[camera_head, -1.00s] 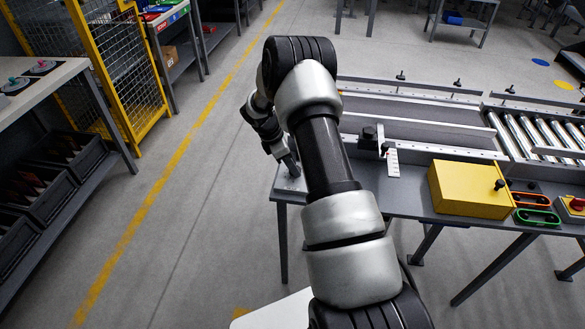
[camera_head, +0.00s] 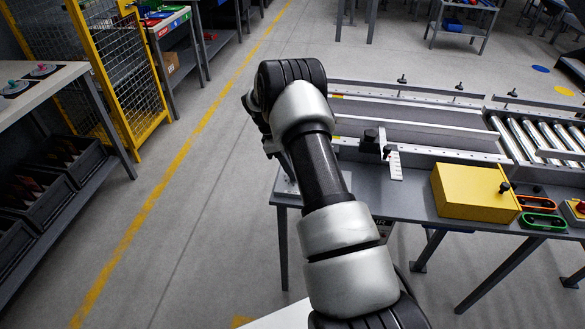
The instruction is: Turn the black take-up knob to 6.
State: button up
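The black take-up knob (camera_head: 371,136) stands at the near left end of the conveyor. A white scale plate (camera_head: 395,163) with a small red mark lies just right of it; its figures are too small to read. My arm reaches up from the bottom and bends down at the left end of the bench. My gripper (camera_head: 287,165) is left of the knob and apart from it in the picture, mostly hidden behind my arm. Its fingertips cannot be made out.
The dark conveyor belt (camera_head: 425,138) runs right to metal rollers (camera_head: 540,135). On the bench's front edge are a yellow box (camera_head: 470,193) with a black knob, orange and green handled pieces (camera_head: 540,219) and a red button. Open floor lies left of the bench.

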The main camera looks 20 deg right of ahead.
jog(key=o, duration=1)
jog(key=shift+o, duration=0.2)
jog(key=p+v, duration=0.1)
jog(key=v, duration=1.6)
jog(key=shift+r+p, duration=0.25)
jog(key=shift+p, duration=0.1)
